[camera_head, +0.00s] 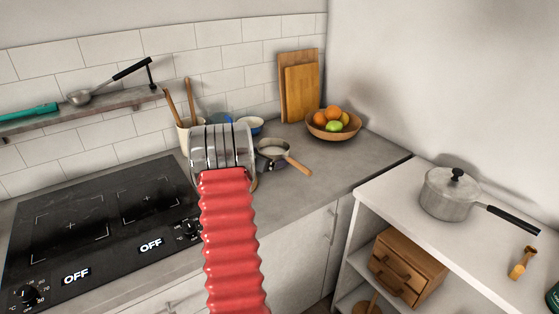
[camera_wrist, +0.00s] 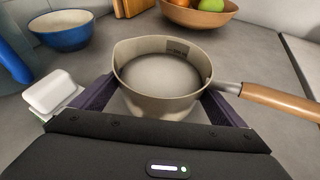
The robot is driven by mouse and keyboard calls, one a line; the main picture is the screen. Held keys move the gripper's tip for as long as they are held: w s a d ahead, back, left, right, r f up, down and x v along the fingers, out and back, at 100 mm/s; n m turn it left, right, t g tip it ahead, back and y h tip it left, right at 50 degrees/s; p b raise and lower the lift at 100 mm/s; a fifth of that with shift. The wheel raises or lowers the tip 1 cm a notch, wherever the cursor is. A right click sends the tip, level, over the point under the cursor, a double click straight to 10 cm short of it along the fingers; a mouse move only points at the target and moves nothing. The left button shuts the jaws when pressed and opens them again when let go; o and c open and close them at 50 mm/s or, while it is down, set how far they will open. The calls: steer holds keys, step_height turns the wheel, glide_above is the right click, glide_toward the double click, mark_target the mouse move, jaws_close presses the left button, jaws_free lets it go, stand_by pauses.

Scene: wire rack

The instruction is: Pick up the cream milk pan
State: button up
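The cream milk pan (camera_wrist: 165,102) stands upright on the grey counter, its wooden handle (camera_wrist: 280,101) pointing right in the wrist view. In the head view the pan (camera_head: 272,147) is partly covered by my red arm, with its handle showing to the right. My gripper (camera_wrist: 160,90) is open, with one dark finger on each side of the pan's near part. The fingertips are close to the pan's walls; I cannot tell whether they touch.
A blue bowl (camera_wrist: 62,30) and a white block (camera_wrist: 52,92) are left of the pan. A wooden fruit bowl (camera_head: 333,123) and cutting boards (camera_head: 302,90) stand behind. A black hob (camera_head: 105,215) is left; a lidded pot (camera_head: 448,198) sits on the white shelf unit at right.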

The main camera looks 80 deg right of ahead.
steer(key=c, duration=1.1)
steer(key=shift+r, duration=0.15)
steer(key=shift+r, duration=0.2)
steer(key=shift+r, duration=1.45)
steer(key=shift+w+a+r, duration=0.1)
steer(key=shift+r, duration=0.05)
steer(key=shift+w+a, duration=0.85)
steer(key=shift+a, duration=1.95)
steer(key=shift+w+a, duration=0.85)
steer(key=shift+a, duration=1.9)
steer(key=shift+w+a, duration=0.85)
steer(key=shift+a, duration=1.95)
steer(key=shift+a, duration=0.1)
